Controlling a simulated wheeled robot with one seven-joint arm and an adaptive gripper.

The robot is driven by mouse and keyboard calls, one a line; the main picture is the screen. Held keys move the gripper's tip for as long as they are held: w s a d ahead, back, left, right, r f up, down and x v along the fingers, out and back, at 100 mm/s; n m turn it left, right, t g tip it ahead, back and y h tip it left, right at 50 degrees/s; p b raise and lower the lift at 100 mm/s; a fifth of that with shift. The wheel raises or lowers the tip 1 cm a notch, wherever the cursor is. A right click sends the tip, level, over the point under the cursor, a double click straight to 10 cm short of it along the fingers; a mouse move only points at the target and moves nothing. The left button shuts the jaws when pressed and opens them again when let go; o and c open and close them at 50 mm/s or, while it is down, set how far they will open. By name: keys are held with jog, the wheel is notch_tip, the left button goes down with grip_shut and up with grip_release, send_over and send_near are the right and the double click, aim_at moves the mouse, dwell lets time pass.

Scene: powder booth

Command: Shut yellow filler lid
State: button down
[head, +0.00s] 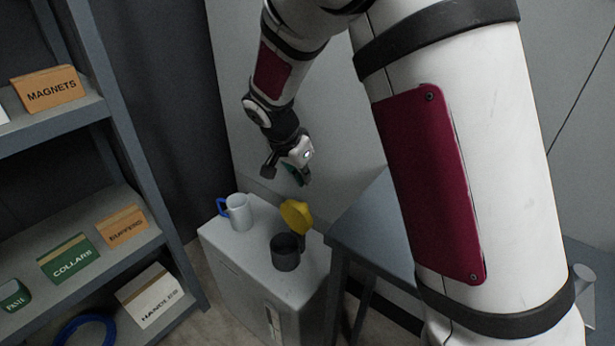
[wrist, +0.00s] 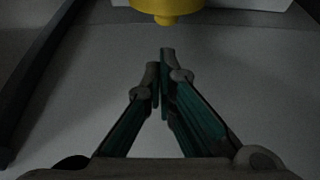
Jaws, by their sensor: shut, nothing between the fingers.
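The yellow filler lid (head: 296,215) stands raised and tilted on the light grey cabinet (head: 232,262), behind a dark cylindrical cup or neck (head: 285,252). The lid looks open; its hinge is too small to make out. In the wrist view the yellow lid (wrist: 166,8) shows only in part, at the top edge, beyond the fingertips. My gripper (head: 304,180) is above the lid in the head view, apart from it. In the wrist view my gripper's fingertips (wrist: 160,66) are together with nothing between them.
A pale mug (head: 239,212) with a blue handle stands on the cabinet, left of the lid. A grey-blue table (head: 375,225) is close on the right. A shelf rack (head: 130,135) with labelled boxes stands at the left. A wall is behind the cabinet.

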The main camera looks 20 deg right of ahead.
aim_at(300, 214)
jog(key=b+x, duration=0.1)
jog(key=x, duration=0.7)
jog(key=shift+a+b, duration=0.2)
jog(key=shift+b, duration=0.3)
jog(key=shift+s+a+r+h, duration=0.1)
jog(key=shift+s+r+h, duration=0.05)
jog(key=shift+h, duration=0.15)
